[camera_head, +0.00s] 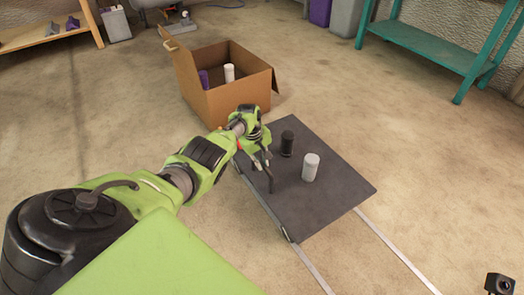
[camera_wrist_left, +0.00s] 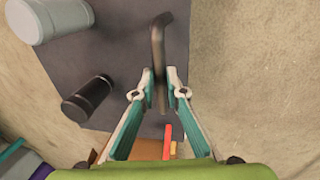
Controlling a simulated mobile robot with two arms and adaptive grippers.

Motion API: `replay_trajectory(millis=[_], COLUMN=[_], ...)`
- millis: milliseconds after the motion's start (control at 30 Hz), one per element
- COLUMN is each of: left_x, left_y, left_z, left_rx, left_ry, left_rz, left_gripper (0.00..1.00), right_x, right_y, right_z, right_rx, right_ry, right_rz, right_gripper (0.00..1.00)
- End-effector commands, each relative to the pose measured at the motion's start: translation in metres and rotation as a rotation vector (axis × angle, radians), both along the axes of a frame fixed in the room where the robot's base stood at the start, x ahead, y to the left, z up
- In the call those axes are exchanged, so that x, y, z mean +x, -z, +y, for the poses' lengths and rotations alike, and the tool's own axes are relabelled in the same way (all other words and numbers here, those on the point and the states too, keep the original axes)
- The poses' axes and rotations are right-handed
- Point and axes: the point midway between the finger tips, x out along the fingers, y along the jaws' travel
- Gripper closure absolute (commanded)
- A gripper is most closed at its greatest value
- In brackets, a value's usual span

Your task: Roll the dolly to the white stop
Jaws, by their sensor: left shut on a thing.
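The dolly is a flat dark grey platform (camera_head: 335,190) on the floor, with a white canister (camera_head: 310,167) and a black canister (camera_head: 287,143) upright on it. Its bent dark handle (camera_head: 270,180) rises at the left edge. My left gripper (camera_head: 260,160) is at this handle. In the left wrist view my left gripper (camera_wrist_left: 162,74) has its fingers on either side of the handle bar (camera_wrist_left: 158,45), shut on it. Two pale strips (camera_head: 400,255) run along the floor from the dolly toward the lower right. I cannot make out a white stop. My right gripper is not in view.
An open cardboard box (camera_head: 238,100) with purple and white containers stands just behind the dolly. A teal bench (camera_head: 430,48) is at the back right, and a wooden shelf (camera_head: 45,35) at the back left.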

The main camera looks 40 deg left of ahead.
Motion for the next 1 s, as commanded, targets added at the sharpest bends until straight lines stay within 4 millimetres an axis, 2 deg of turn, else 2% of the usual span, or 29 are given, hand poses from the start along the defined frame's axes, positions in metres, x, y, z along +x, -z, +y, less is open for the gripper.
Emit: replay_trajectory(millis=[33,100,133,200,667,867,1000], left_x=[0.001,0.002,0.002,0.002,0.001,-0.001,-0.004], left_y=[-0.002,-0.002,-0.003,-0.003,-0.005,-0.018,-0.035], left_z=[0.007,0.008,0.008,0.008,0.004,0.006,0.007], left_rx=[0.014,0.015,0.015,0.015,0.007,0.007,0.009], left_ry=[-0.003,-0.003,-0.003,-0.003,-0.001,-0.001,0.000], left_rz=[-0.008,-0.010,-0.010,-0.010,-0.007,-0.009,-0.009], left_gripper=[1.00,1.00,0.85,0.71,0.71,0.71,0.71], right_x=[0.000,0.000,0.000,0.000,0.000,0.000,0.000], right_y=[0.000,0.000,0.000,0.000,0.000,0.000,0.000], right_z=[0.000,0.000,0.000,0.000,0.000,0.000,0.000], right_rx=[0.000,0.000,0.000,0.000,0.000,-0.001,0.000], right_ry=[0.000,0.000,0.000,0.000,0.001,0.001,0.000], right_rz=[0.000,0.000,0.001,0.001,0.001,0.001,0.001], right_gripper=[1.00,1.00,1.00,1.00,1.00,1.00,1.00])
